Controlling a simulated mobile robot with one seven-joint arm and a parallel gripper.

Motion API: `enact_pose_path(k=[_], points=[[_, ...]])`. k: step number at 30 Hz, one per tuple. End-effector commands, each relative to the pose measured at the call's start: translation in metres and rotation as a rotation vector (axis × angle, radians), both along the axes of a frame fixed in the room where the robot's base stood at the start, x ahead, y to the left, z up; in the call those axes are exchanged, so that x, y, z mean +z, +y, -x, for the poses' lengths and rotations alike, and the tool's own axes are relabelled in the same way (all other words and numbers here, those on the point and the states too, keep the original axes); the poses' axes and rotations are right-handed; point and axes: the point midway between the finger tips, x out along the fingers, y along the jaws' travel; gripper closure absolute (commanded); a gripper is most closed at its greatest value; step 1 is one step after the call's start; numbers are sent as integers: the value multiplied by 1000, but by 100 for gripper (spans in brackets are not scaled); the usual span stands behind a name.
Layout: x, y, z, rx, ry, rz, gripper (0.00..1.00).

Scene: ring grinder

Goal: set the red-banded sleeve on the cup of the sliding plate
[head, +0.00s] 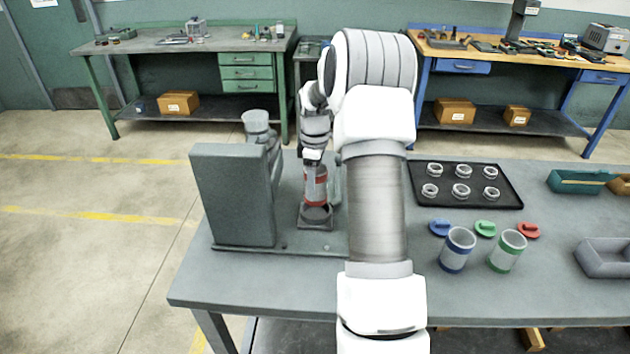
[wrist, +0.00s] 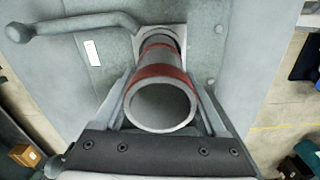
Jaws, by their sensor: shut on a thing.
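The red-banded sleeve (head: 316,188) is a grey tube with a red band, upright in the head view. My gripper (head: 314,170) is shut on it; in the wrist view my gripper's fingers (wrist: 161,100) flank the sleeve (wrist: 160,80), whose open end faces the camera. The dark cup (head: 316,213) is directly below the sleeve on the sliding plate (head: 305,225). I cannot tell whether the sleeve touches the cup or hangs just above it. In the wrist view the sleeve hides most of the cup.
The grey grinder housing (head: 232,195) stands close to the left of the sleeve. To the right are a black tray (head: 500,200) of rings, a blue-banded sleeve (head: 457,248), a green-banded sleeve (head: 506,250), small coloured lidlike pieces and a grey bin (head: 605,262). The front tabletop is clear.

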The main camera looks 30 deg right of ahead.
Motion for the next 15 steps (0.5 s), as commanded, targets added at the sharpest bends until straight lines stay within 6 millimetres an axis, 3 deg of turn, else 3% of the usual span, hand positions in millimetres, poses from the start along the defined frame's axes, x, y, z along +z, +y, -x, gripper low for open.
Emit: enact_pose_path(k=[15], points=[[-46,0,0,0,0,0,83]])
